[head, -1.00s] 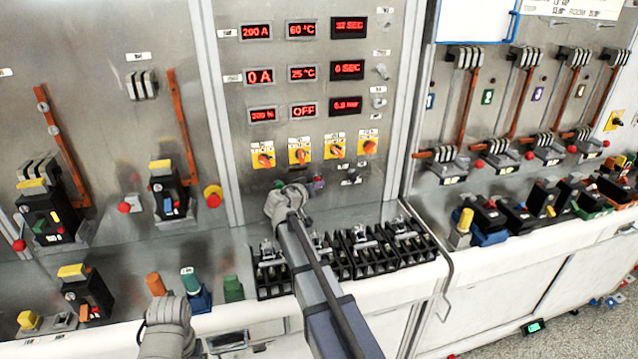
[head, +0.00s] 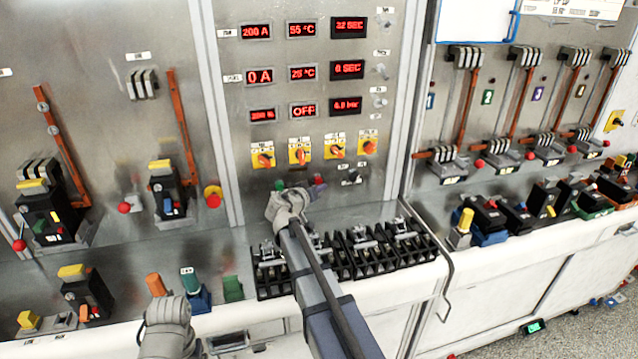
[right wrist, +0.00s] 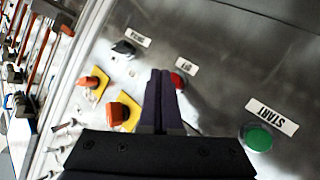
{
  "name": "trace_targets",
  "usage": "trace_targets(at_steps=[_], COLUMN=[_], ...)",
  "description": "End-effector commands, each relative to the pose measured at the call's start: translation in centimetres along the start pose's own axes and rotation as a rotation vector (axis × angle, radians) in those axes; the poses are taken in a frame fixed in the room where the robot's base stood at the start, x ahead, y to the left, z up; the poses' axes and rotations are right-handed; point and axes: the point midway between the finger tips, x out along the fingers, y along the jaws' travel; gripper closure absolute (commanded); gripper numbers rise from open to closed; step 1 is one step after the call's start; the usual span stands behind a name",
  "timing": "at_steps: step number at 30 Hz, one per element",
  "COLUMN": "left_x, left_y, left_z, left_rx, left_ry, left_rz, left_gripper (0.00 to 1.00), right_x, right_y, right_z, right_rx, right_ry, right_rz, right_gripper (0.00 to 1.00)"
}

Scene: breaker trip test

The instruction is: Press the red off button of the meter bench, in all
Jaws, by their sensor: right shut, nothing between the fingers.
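The red off button (right wrist: 177,80) shows in the right wrist view below a small label on the metal panel, right beside my fingertips. In the head view, a small red spot (head: 318,180) shows just past my right wrist. My right gripper (right wrist: 160,74) is shut and empty, its dark fingers pointing at the panel. They overlap the button's left edge in the picture; I cannot tell whether they touch it. The green start button (right wrist: 258,139) is to the right. A grey part of my left arm shows at the bottom of the head view, but its fingers do not.
Orange knobs on yellow plates (head: 300,154) sit above, under red displays; one reads OFF (head: 303,111). Black terminal blocks (head: 372,252) stand on the ledge below my right arm. Breakers and levers crowd both sides.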

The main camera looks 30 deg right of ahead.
Motion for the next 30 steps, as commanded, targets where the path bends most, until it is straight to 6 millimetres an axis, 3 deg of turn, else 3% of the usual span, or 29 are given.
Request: trace_targets(at_steps=[16, 30], left_x=[0.0, 0.0], left_y=[0.0, 0.0], left_z=[0.0, 0.0], left_rx=[0.000, 0.000], left_ry=[0.000, 0.000], left_rz=[0.000, 0.000], left_gripper=[0.18, 0.18], right_x=[-3.3, -3.4], right_y=[2.4, 2.5], right_z=[2.4, 2.5], right_rx=[0.000, 0.000], right_ry=[0.000, 0.000], right_rz=[0.000, 0.000], right_gripper=[1.00, 1.00])
